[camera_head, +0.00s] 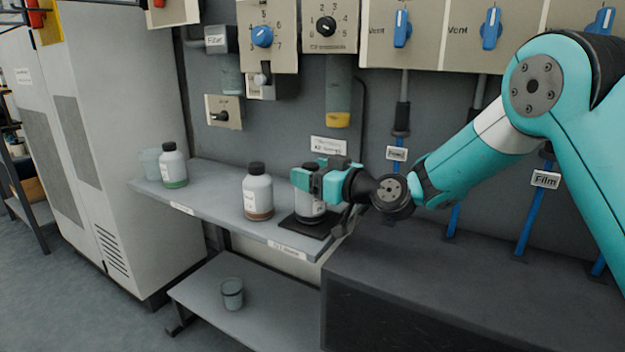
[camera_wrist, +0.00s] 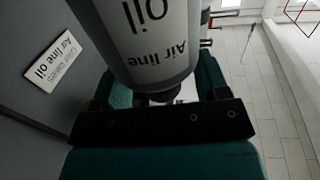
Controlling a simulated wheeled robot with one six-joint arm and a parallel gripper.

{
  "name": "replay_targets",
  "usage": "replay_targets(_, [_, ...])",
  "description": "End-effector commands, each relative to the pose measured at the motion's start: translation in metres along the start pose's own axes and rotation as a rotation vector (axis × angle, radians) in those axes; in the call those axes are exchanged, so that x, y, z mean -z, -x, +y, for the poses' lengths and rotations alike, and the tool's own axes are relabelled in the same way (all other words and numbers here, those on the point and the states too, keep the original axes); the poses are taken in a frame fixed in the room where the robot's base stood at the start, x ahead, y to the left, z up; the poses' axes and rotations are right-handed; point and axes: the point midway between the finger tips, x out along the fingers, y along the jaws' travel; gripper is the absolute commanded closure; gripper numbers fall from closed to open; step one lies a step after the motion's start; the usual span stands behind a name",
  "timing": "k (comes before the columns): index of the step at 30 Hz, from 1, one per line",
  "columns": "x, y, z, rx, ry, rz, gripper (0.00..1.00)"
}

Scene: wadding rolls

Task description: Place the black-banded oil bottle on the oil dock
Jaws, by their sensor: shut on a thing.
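The oil bottle (camera_head: 312,206) is white with a dark lower end and stands upright in my gripper (camera_head: 316,184). In the wrist view the bottle (camera_wrist: 150,45) shows an "Air line oil" label. The bottle is over the black square pad (camera_head: 297,228), which looks like the oil dock, at the shelf's right end. Its base appears to be on the pad or just above it; I cannot tell which.
A brown-banded bottle (camera_head: 258,192) stands left of the pad, and a green-banded bottle (camera_head: 173,167) farther left beside a clear beaker (camera_head: 150,164). Another beaker (camera_head: 232,294) is on the lower shelf. A dark box (camera_head: 440,300) lies right of the shelf (camera_head: 215,195).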

Motion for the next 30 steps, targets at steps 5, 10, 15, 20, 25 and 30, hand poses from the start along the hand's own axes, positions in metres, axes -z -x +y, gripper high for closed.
replay_targets(5, [0.0,0.0,0.0,0.0,0.001,0.003,0.84])
replay_targets(10, [-0.004,0.0,0.0,0.0,0.001,0.003,0.84])
replay_targets(15, [-0.003,0.0,0.0,0.0,0.001,0.001,0.06])
replay_targets(20, [-0.003,0.0,0.0,0.0,0.001,0.001,0.06])
replay_targets(25, [0.001,0.0,0.0,0.0,0.001,0.001,0.06])
replay_targets(30, [-0.001,0.026,0.002,-0.003,-0.002,-0.001,0.06])
